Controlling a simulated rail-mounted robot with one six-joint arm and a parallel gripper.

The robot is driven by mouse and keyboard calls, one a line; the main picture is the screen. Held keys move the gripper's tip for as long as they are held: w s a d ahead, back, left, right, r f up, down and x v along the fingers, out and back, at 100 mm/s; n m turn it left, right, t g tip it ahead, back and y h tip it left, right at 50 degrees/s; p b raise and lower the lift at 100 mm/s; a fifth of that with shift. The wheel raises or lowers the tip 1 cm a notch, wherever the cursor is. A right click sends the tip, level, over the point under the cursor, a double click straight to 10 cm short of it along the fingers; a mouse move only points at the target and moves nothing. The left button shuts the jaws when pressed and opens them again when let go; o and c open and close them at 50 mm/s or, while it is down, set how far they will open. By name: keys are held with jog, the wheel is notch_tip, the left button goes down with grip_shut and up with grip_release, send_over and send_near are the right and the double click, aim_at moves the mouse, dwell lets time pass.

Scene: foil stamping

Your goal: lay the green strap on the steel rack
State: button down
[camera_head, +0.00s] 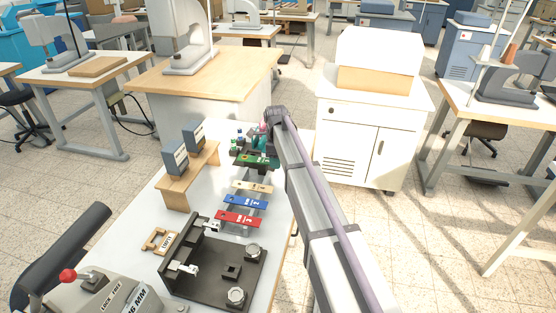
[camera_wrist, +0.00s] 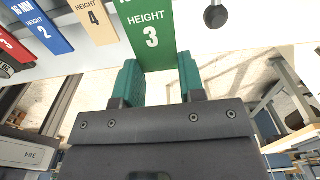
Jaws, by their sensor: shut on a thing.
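The steel rack (camera_head: 243,210) lies under the tan, blue and red straps. I cannot tell whether the green strap touches the rack.
A tan strap (camera_head: 252,187), a blue strap (camera_head: 246,202) and a red strap (camera_head: 239,219) lie in a row nearer. A black fixture (camera_head: 215,270) stands in front and a wooden stand (camera_head: 186,180) to the left. A white cabinet (camera_head: 368,140) stands beyond the table on the right.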

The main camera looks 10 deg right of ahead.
jog(key=shift+f+b, duration=2.9)
jog(key=shift+f, duration=0.25)
jog(key=c, duration=0.6)
grip_release()
jog(key=shift+c, duration=0.2)
jog(key=shift+r, duration=0.15)
notch_tip(320, 180, up, 11)
jog(key=p, duration=1.1)
jog(key=shift+f, duration=0.2)
